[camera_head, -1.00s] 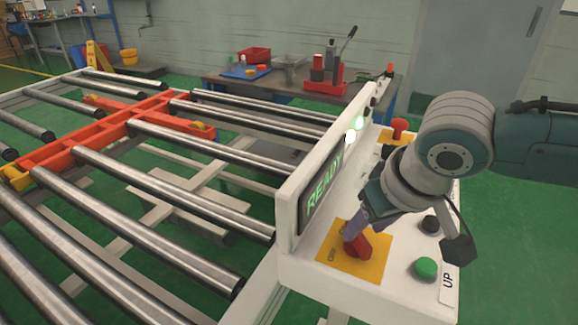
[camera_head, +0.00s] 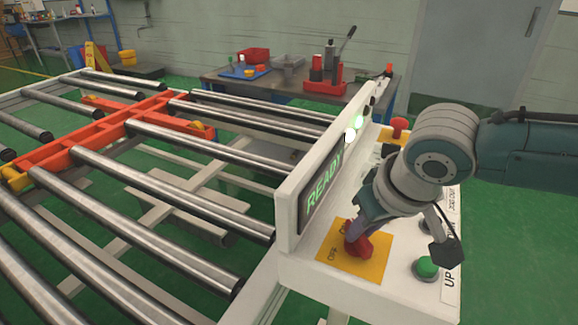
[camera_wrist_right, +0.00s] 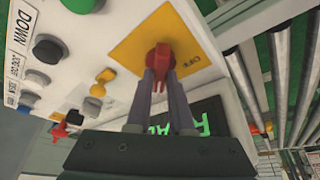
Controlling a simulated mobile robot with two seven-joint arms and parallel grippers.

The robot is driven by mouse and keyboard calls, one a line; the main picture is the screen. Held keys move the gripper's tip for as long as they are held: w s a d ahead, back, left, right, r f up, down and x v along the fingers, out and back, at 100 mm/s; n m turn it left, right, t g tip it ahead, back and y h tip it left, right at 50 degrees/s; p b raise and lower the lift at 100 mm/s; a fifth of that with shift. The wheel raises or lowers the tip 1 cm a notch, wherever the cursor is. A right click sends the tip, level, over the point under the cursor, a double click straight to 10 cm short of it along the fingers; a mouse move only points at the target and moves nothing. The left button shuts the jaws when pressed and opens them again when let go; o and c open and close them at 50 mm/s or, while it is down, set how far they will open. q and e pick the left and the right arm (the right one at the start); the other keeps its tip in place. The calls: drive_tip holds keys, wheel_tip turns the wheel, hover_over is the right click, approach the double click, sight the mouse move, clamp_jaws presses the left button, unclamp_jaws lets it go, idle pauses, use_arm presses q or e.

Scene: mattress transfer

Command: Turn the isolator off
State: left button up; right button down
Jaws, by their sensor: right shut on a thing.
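The isolator is a red rotary knob (camera_head: 359,246) on a yellow plate (camera_head: 373,265) on top of the white control panel. My right gripper (camera_head: 353,233) reaches down onto the knob from above and is shut on it. In the right wrist view the red knob (camera_wrist_right: 161,59) sits between the two fingers of the right gripper (camera_wrist_right: 161,78). The fingers partly hide the knob and the plate's lettering. The display (camera_head: 323,188) reads READY in green. My left gripper is not in view.
A green button (camera_head: 427,267) sits right of the isolator, under my wrist. A red mushroom button (camera_head: 399,126) stands on another yellow plate at the panel's far end. A roller conveyor (camera_head: 160,240) lies left. A bench with tools (camera_head: 290,80) stands behind.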

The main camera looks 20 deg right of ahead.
drive_tip(key=shift+n, duration=0.3)
drive_tip(key=shift+d+n+y, duration=0.15)
drive_tip(key=shift+n+y, duration=0.45)
drive_tip(key=shift+n, duration=0.6)
drive_tip(key=shift+f+n+y, duration=0.1)
drive_tip(key=shift+n+y, duration=0.2)
drive_tip(key=shift+n, duration=0.6)
drive_tip(key=shift+w+n+g+y+b, duration=0.1)
drive_tip(key=shift+n+g+y+b, duration=0.25)
drive_tip(key=shift+n+b, duration=0.45)
drive_tip(key=shift+d+f+n+y+b, duration=0.1)
drive_tip(key=shift+n+y+b, duration=0.35)
drive_tip(key=shift+n, duration=0.55)
drive_tip(key=n+g+b, duration=0.1)
drive_tip(key=n+b, duration=0.2)
drive_tip(key=n+g+y+b, duration=0.1)
drive_tip(key=n+b, duration=0.2)
drive_tip(key=shift+w, duration=0.15)
drive_tip(key=shift+n+g+y+b, duration=0.3)
drive_tip(key=shift+n+g+b, duration=0.45)
drive_tip(key=shift+n+b, duration=0.9)
drive_tip(key=shift+r+n, duration=0.2)
drive_tip(key=shift+n, duration=0.05)
